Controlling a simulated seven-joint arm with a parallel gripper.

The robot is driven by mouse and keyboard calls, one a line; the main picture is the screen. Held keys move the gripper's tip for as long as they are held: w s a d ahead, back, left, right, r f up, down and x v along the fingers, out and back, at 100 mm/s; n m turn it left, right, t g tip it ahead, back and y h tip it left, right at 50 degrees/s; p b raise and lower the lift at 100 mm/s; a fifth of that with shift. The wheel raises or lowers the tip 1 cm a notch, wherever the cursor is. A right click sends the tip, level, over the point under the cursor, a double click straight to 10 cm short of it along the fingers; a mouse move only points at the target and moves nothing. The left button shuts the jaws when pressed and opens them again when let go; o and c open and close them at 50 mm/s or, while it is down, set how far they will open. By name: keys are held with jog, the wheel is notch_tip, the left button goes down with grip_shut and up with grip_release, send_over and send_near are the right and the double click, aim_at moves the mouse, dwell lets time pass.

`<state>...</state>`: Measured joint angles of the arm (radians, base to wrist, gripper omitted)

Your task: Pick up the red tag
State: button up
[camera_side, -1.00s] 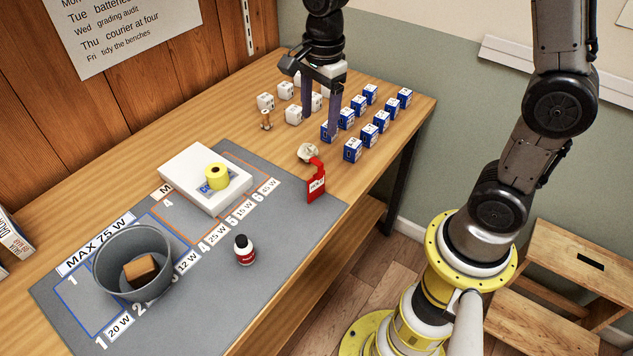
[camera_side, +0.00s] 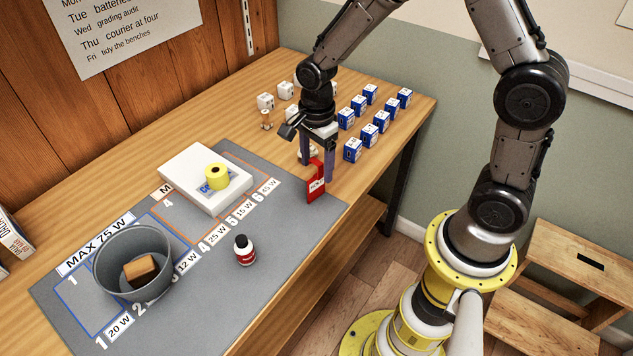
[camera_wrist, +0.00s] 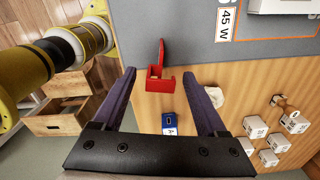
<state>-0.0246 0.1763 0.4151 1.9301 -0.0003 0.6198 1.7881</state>
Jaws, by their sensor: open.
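The red tag (camera_side: 315,186) stands at the right edge of the grey mat, with a white label on its face and a raised red arm at its top. In the wrist view the red tag (camera_wrist: 159,78) shows from above, just beyond and between the fingertips. My gripper (camera_side: 317,172) is open and empty, pointing down over the tag, with its fingers on either side of the tag's upper part in the side view. The fingers (camera_wrist: 164,90) stand wide apart in the wrist view. I cannot tell whether either finger touches the tag.
A crumpled pale thing (camera_wrist: 213,96) lies close beside the tag. Several blue boxes (camera_side: 353,150) and white boxes (camera_side: 265,101) stand behind. On the grey mat (camera_side: 215,300) are a grey bucket (camera_side: 165,262), a red-and-white bottle (camera_side: 243,250) and a white scale (camera_side: 190,175) bearing a yellow roll (camera_side: 217,181).

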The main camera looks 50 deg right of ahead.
aim_at(316, 181)
jog(key=shift+f, duration=1.4)
grip_shut()
